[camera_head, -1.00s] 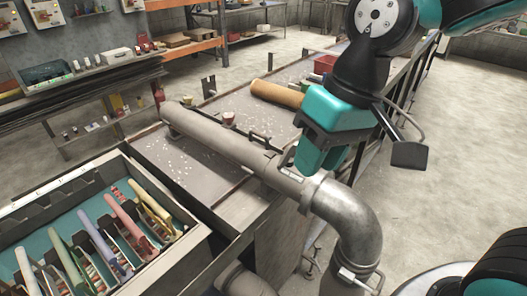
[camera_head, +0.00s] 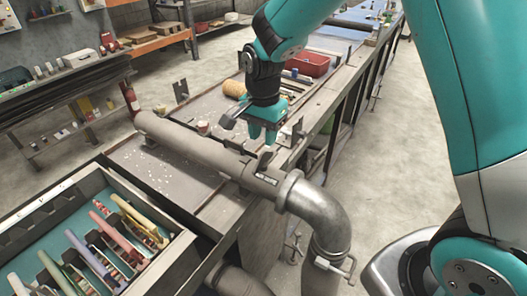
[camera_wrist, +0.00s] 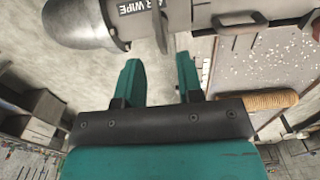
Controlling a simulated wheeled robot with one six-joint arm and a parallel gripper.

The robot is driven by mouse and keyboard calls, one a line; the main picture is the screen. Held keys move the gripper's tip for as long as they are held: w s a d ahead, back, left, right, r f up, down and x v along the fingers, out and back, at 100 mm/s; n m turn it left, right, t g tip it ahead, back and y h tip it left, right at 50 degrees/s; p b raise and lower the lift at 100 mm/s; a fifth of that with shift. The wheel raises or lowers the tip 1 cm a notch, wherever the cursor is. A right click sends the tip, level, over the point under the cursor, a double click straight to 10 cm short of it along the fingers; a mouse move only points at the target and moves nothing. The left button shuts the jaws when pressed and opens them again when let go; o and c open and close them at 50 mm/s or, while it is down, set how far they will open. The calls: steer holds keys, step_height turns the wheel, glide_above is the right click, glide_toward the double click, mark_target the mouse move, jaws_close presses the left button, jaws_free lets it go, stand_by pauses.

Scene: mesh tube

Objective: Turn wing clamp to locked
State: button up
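A grey wing-shaped lever (camera_head: 265,157), which looks like the wing clamp, stands up from the grey pipe (camera_head: 196,146) near its elbow. In the wrist view the same lever (camera_wrist: 179,28) points down from the pipe (camera_wrist: 125,22), beside a label partly reading "WIPE". My gripper (camera_head: 262,137) is just behind and above the lever in the head view. In the wrist view my gripper (camera_wrist: 159,72) has its two teal fingers apart with nothing between them. The lever tip lies ahead of the fingertips, nearer the right finger. Whether they touch is unclear.
A metal elbow (camera_head: 318,207) bends down at the pipe's near end, with a T-handled fitting (camera_head: 328,263) lower down. A tan roll (camera_wrist: 256,102) and a red bin (camera_head: 308,64) lie on the bench.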

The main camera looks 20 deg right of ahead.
mark_target(263, 154)
step_height(263, 154, down, 8)
steer(key=shift+r+p, duration=0.25)
steer(key=shift+p, duration=0.6)
jaws_close()
